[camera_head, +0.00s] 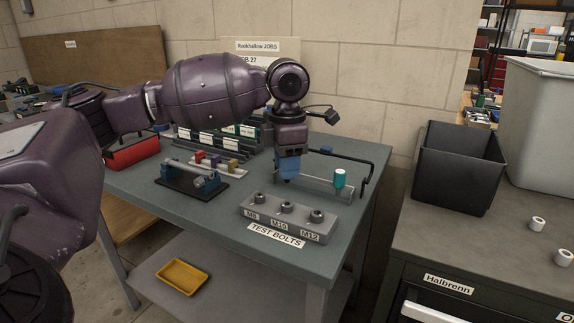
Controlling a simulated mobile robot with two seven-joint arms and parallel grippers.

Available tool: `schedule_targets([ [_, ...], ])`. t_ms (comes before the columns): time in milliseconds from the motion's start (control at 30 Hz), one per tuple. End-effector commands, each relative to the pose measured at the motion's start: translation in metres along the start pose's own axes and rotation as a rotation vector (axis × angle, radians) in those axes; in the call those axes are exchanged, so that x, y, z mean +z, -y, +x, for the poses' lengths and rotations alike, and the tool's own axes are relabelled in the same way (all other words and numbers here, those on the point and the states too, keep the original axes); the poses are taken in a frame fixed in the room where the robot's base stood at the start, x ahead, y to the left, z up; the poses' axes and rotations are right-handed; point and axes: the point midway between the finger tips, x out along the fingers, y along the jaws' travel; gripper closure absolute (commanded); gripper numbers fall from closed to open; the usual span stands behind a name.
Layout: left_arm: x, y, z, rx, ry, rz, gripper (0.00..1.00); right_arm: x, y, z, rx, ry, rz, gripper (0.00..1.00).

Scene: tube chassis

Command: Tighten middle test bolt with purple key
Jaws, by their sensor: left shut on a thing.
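The grey test bolt block (328,234) stands near the front of the grey-blue table, labelled M8, M10 and M12. Its middle bolt (287,208) sits above the M10 label, with one bolt on each side. My left gripper (289,175) points down, just above and behind the middle bolt in the picture. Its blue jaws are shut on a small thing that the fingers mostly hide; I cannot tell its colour. My right gripper is out of view.
A metal tray with a teal-capped item (340,179) and a black bent bar (371,168) stand right of my gripper. A black stand with a grey cylinder (205,184) is at left. A black bin (457,165) sits on the right cabinet.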

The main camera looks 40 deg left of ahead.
Motion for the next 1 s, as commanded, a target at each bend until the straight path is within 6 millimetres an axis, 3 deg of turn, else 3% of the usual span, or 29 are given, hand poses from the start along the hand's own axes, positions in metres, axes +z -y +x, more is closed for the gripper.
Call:
schedule_targets([
  [200, 0.000, 0.000, 0.000, 0.000, 0.001, -0.002, 1.00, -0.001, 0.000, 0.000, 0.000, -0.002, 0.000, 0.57],
  [267, -0.001, 0.001, -0.005, 0.002, 0.006, -0.038, 1.00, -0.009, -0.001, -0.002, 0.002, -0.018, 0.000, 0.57],
  [400, -0.001, 0.001, -0.010, 0.004, 0.011, -0.161, 1.00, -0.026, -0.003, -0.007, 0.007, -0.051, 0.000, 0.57],
  [733, -0.001, 0.001, -0.009, 0.002, 0.010, -0.461, 1.00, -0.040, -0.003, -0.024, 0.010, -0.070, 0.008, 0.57],
  [1000, 0.000, 0.001, -0.008, 0.001, 0.008, -0.707, 1.00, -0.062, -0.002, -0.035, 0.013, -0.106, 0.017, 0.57],
])
